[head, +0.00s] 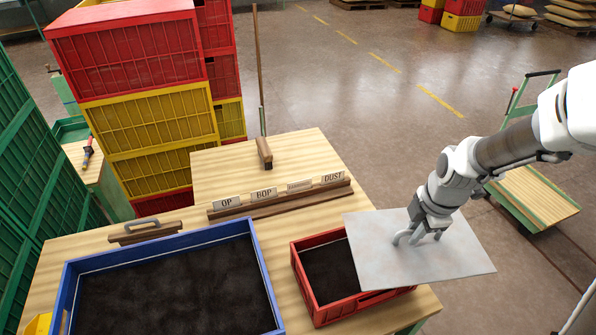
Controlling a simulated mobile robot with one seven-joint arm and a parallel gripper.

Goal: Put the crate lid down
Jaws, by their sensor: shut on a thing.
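The crate lid (375,257) is a flat, pale grey sheet. My gripper (420,238) is shut on it from above, near its middle; the fingers hide the exact grip. The lid hangs over the right part of a red crate (323,308) and reaches out past the table's right edge. It looks roughly level. Whether it touches the crate rim I cannot tell. The red crate stands at the right end of the wooden table (268,235), and its left part is open, showing dark, fine material inside.
A large blue crate (258,258) of dark material fills the table's left front. A rack with label cards (264,194) and a wooden block (264,152) stand behind. Stacked red and yellow crates (150,125) rise at the back left. A trolley (540,195) stands right.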

